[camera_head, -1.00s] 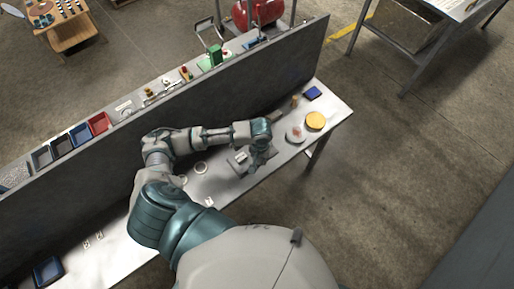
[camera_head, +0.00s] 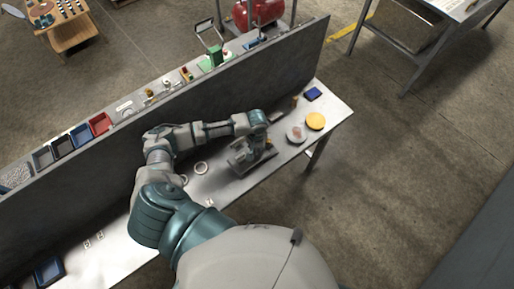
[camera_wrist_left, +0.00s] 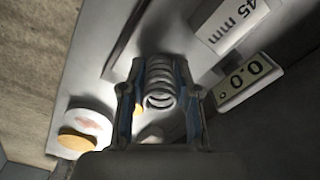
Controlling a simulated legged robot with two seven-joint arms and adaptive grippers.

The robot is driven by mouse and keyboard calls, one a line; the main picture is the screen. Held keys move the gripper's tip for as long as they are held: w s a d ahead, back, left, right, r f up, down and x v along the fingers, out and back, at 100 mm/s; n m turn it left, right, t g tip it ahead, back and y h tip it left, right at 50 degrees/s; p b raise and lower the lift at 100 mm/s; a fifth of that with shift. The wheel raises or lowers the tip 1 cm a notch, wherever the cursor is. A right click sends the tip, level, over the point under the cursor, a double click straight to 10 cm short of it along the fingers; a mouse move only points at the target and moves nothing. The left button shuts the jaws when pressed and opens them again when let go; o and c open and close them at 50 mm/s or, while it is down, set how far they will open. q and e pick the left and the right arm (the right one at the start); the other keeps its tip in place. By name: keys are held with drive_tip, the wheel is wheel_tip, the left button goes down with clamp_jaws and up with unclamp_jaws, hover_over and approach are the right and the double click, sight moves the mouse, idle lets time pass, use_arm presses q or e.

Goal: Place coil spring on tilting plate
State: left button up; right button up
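The coil spring (camera_wrist_left: 160,84) is pale grey metal and sits between the two blue-padded fingers of my left gripper (camera_wrist_left: 160,112) in the left wrist view. The pads lie close against both its sides, so the gripper looks shut on it. In the head view my left gripper (camera_head: 256,148) points down over the bench, and the spring is too small to make out there. A white disc with a reddish mark (camera_head: 296,133) and a yellow disc (camera_head: 316,121) lie to its right. I cannot tell which thing is the tilting plate. My right gripper is not in view.
A readout showing 0.0 (camera_wrist_left: 249,79) and a "45 mm" label (camera_wrist_left: 228,22) are beside the gripper. A tall dark panel (camera_head: 200,102) runs along the bench's back.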

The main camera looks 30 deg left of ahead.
use_arm(q)
drive_tip(key=o, duration=0.3)
drive_tip(key=shift+a, duration=0.45)
drive_tip(key=shift+a+r+p, duration=0.15)
drive_tip(key=shift+r+p, duration=0.65)
drive_tip(key=shift+p, duration=0.15)
drive_tip(key=r+p, duration=0.2)
drive_tip(key=p, duration=0.1)
drive_tip(key=r+p, duration=0.1)
drive_tip(key=r, duration=0.1)
drive_tip(key=shift+d+p, duration=0.35)
drive_tip(key=shift+p, duration=0.05)
wheel_tip(320, 180, up, 5)
drive_tip(key=shift+r+p, duration=0.15)
drive_tip(key=shift+p, duration=0.15)
drive_tip(key=shift+a+r, duration=0.15)
drive_tip(key=shift+r, duration=0.4)
drive_tip(key=shift+a, duration=0.15)
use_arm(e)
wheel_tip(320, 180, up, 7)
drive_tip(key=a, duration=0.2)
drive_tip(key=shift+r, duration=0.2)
